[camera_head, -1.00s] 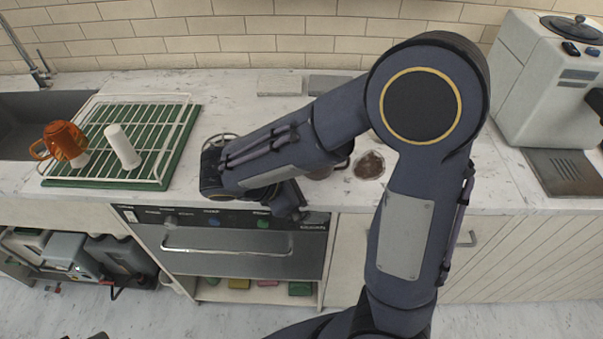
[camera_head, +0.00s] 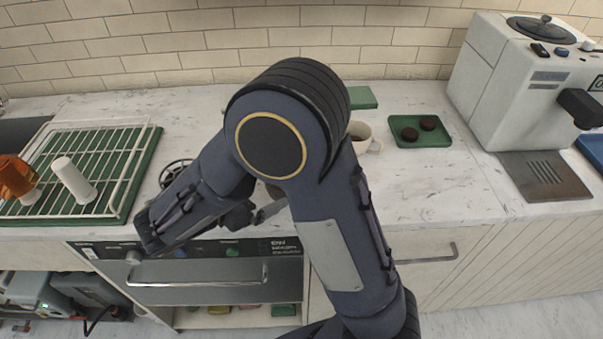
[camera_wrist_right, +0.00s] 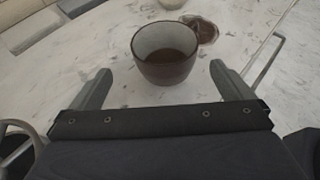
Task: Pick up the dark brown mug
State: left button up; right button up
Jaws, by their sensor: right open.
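The dark brown mug (camera_wrist_right: 166,69) stands upright on the pale counter in the right wrist view. Its inside wall is pale and its bottom is brown. My right gripper (camera_wrist_right: 160,70) is open, with one finger on each side of the mug's near part and visible gaps to both. In the head view the right gripper (camera_head: 266,211) is over the counter's front edge, above the oven. There my right arm hides most of the mug; only a small brown patch shows beside the arm. My left gripper is not in view.
A cream cup (camera_head: 363,137) and a green tray (camera_head: 420,141) with dark round pieces stand behind my arm. A rack (camera_head: 105,192) is at left, a coffee machine (camera_head: 520,85) at right.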

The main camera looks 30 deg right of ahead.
jog(key=shift+x, duration=1.1)
jog(key=shift+d+f, duration=0.1)
jog(key=shift+d, duration=0.55)
jog(key=x, duration=0.5)
jog(key=shift+s+d+p, duration=0.15)
jog(key=shift+p, duration=0.25)
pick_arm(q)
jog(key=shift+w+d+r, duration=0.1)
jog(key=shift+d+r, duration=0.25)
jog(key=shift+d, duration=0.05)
pick_arm(e)
jog(key=shift+c, duration=0.4)
jog(key=c, duration=1.2)
